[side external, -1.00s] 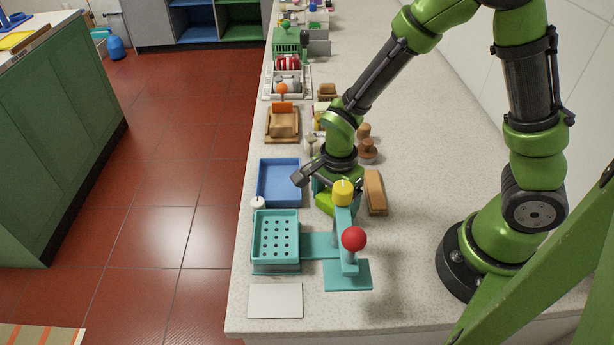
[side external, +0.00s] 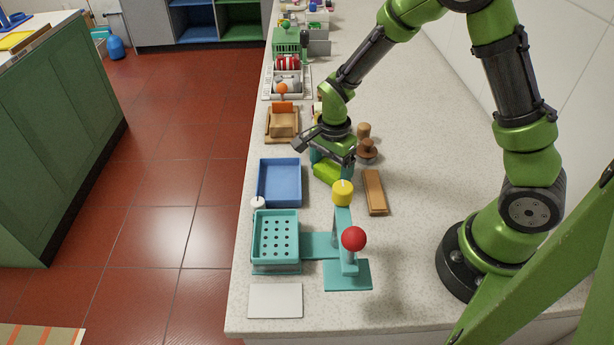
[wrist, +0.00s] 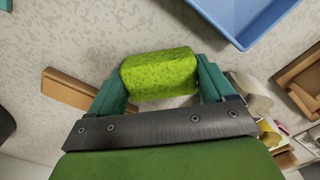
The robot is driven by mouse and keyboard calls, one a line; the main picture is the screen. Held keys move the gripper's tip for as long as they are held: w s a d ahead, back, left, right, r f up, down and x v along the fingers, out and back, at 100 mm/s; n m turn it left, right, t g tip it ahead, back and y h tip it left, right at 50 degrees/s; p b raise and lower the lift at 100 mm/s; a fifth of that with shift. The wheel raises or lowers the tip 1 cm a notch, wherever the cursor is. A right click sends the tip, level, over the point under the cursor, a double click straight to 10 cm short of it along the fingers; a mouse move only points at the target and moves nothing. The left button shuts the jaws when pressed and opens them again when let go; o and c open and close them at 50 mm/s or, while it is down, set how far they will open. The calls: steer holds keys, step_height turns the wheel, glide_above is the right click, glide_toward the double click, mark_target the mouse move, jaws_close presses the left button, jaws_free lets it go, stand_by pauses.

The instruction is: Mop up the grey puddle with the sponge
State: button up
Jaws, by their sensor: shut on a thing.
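My gripper (side external: 330,164) is shut on a yellow-green sponge (side external: 326,173), over the counter to the right of the blue tray. The wrist view shows the sponge (wrist: 160,73) squeezed between the two teal fingers of my gripper (wrist: 158,79). A small gap or contact between the sponge and the counter cannot be told apart. I cannot make out a grey puddle on the speckled counter in either view; my gripper and the sponge hide part of the surface.
The blue tray (side external: 280,160) lies left of the sponge. A tan wooden block (side external: 375,192) lies to the right. A teal stand with a red ball (side external: 354,239) and a teal perforated tray (side external: 276,237) are nearer the camera. Wooden items (side external: 283,124) stand farther back.

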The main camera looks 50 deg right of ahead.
mark_target(333, 209)
steer(key=shift+s+a, duration=3.2)
steer(key=shift+a+r, duration=0.1)
steer(key=shift+r, duration=0.1)
step_height(333, 209, up, 8)
steer(key=shift+f, duration=0.15)
